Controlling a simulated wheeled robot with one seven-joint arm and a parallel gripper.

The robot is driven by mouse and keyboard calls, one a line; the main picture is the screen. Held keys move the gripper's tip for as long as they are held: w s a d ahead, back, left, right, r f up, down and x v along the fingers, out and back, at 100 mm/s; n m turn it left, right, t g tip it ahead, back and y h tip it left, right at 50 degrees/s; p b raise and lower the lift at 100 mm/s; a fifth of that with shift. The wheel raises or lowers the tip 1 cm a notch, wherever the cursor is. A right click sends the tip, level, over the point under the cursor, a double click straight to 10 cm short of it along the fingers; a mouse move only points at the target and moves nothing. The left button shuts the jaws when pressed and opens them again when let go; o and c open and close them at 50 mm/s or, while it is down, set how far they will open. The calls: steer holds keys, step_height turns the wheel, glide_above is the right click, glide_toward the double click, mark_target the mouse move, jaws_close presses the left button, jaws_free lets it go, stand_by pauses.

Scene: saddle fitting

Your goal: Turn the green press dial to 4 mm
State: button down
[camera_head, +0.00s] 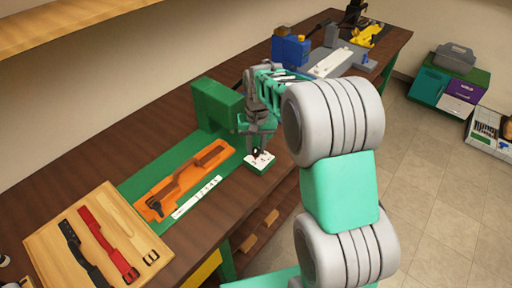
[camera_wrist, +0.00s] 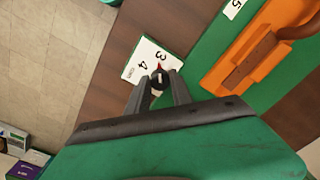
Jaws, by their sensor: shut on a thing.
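The press dial has a white square face on a green block (camera_head: 259,166) at the table's front edge. In the wrist view its dial face (camera_wrist: 140,66) shows the numbers 3 and 4; other marks are hidden or too small to read. A small red pointer tip (camera_wrist: 160,67) shows close to the 3, away from the 4. My gripper (camera_wrist: 158,80) is shut on the small dark dial knob at the face. In the head view my gripper (camera_head: 257,150) comes down on the dial from above, and its fingers partly cover the face.
A green press frame (camera_head: 214,104) stands behind the dial. An orange holder (camera_head: 211,170) with a brown strap lies left of it, beside a white number strip (camera_head: 197,197). A wooden board (camera_head: 52,242) with black and red straps is at far left. Blue and grey fixtures stand farther back.

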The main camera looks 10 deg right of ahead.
mark_target(257, 149)
steer(key=n, duration=0.5)
steer(key=shift+b, duration=0.35)
steer(key=n, duration=0.5)
steer(key=shift+b, duration=0.3)
steer(key=shift+n, duration=0.3)
steer(key=c, duration=1.1)
jaws_free()
step_height(257, 149, up, 8)
steer(key=shift+w+d+f+b, duration=0.1)
steer(key=shift+d+b, duration=0.05)
steer(key=shift+b, duration=0.25)
